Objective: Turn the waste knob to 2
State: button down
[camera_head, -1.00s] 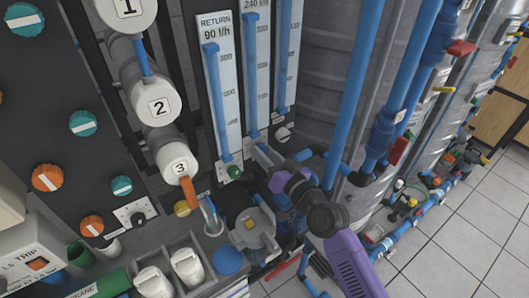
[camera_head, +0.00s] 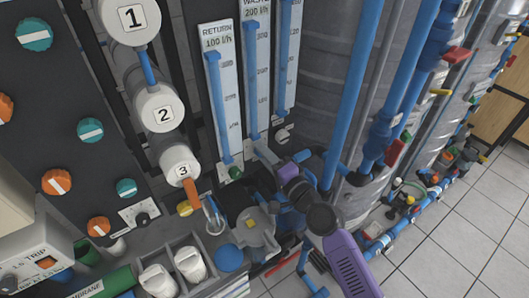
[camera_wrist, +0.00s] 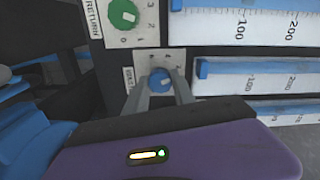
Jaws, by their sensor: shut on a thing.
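The waste knob (camera_wrist: 160,80) is a small blue knob on a pale plate, seen in the middle of the wrist view. My gripper (camera_wrist: 162,92) is shut on it, with one grey finger on each side. Most of the plate's scale is covered or too small to read, so I cannot tell which number the knob points to. In the camera_head view my gripper (camera_head: 264,152) reaches the foot of the waste gauge (camera_head: 257,80), which reads about 200 l/h. The knob itself is hidden there.
The green return knob (camera_wrist: 122,13) sits beside the waste knob, below the return gauge (camera_head: 222,95) reading 100 l/h. A grey pump (camera_head: 252,228), blue pipes (camera_head: 350,90) and a large grey tank (camera_head: 315,60) crowd the arm. Tiled floor (camera_head: 450,240) is open at right.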

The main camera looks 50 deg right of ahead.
jog(key=shift+m+p, duration=1.25)
jog(key=shift+m, duration=3.15)
jog(key=shift+f, duration=0.1)
jog(key=c, duration=1.1)
grip_release()
jog(key=shift+o, duration=0.2)
jog(key=shift+s, duration=0.1)
jog(key=b+v, duration=0.2)
jog(key=v, duration=0.5)
jog(key=shift+s, duration=0.35)
